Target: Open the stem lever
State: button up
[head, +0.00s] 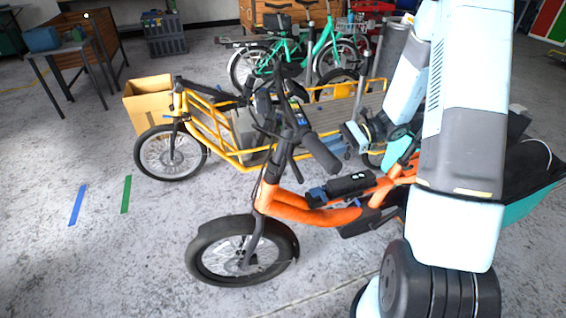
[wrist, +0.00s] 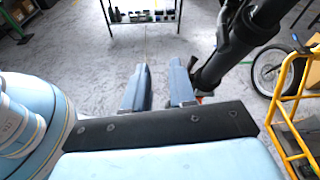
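The orange cargo bike (head: 310,210) stands in the middle of the head view, front wheel to the left. Its black stem (head: 272,165) rises to the handlebar with dark grips (head: 321,152). In the wrist view the black stem (wrist: 235,45) slants down from the upper right beside my right finger. I cannot make out the stem lever clearly in either view. My gripper (head: 350,135) is right of the handlebar in the head view. In the wrist view its two fingers (wrist: 159,84) stand apart with bare floor between them. Whether the right finger touches the stem, I cannot tell.
A yellow cargo bike (head: 222,135) stands behind the orange one, with a cardboard box (head: 150,98) by its front. Green bikes (head: 290,50) are further back. A table (head: 72,48) is at the left. The floor at the front left is clear.

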aim_at(284, 162)
jog(key=w+d+f+m+t+y, duration=0.1)
jog(key=w+f+m+t+y, duration=0.3)
jog(key=f, duration=0.4)
jog(key=shift+m+g+h, duration=0.3)
jog(key=shift+m+h, duration=0.2)
jog(key=a, duration=1.3)
jog(key=shift+a+f, duration=0.1)
jog(key=shift+a, duration=0.05)
grip_shut()
